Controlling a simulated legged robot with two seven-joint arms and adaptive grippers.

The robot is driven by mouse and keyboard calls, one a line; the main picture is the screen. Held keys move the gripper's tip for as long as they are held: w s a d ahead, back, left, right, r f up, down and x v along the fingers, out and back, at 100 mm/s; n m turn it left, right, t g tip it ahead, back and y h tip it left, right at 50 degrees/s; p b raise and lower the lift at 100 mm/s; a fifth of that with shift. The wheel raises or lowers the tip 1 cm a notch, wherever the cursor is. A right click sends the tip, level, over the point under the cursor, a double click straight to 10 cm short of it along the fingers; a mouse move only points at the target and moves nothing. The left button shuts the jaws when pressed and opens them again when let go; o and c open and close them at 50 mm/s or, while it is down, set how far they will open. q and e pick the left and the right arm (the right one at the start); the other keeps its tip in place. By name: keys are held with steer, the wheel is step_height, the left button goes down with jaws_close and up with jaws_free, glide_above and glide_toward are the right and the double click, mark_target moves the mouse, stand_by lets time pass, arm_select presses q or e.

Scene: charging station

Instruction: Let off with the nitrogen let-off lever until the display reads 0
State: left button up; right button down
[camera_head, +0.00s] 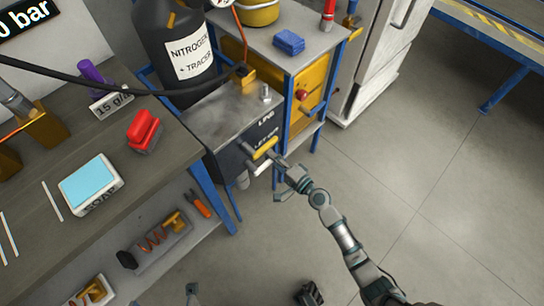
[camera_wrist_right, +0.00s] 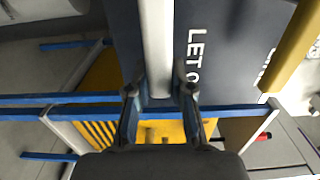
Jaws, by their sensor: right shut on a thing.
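The dark let-off panel (camera_head: 236,160) is on the front of the grey unit. A pale grey lever (camera_head: 260,169) sticks out below the LET OFF lettering, with a yellow lever (camera_head: 265,148) just above it. My right gripper (camera_head: 283,170) is at the pale lever's outer end. In the wrist view, my right gripper's fingers (camera_wrist_right: 159,95) are shut on this pale lever (camera_wrist_right: 157,45), one on each side. The yellow lever (camera_wrist_right: 294,48) is apart from them. The display (camera_head: 27,16) is cut off by the frame edge; "0 bar" is readable. Small grey tips at the bottom edge may be my left gripper.
A black nitrogen cylinder (camera_head: 180,45) stands behind the unit. The workbench (camera_head: 120,180) on the left holds a scale (camera_head: 91,185) and a red object (camera_head: 144,130). A blue-legged yellow cabinet (camera_head: 310,85) stands to the right. The floor (camera_head: 430,200) at right is clear.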

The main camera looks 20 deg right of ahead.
steer(key=shift+d+f, duration=0.2)
steer(key=shift+d, duration=0.05)
steer(key=c, duration=1.1)
jaws_free()
steer(key=shift+o, duration=0.5)
steer(key=shift+w, duration=0.1)
steer(key=shift+s+d, duration=0.1)
steer(key=shift+s, duration=0.3)
steer(key=v, duration=1.1)
steer(key=shift+s+d, duration=0.1)
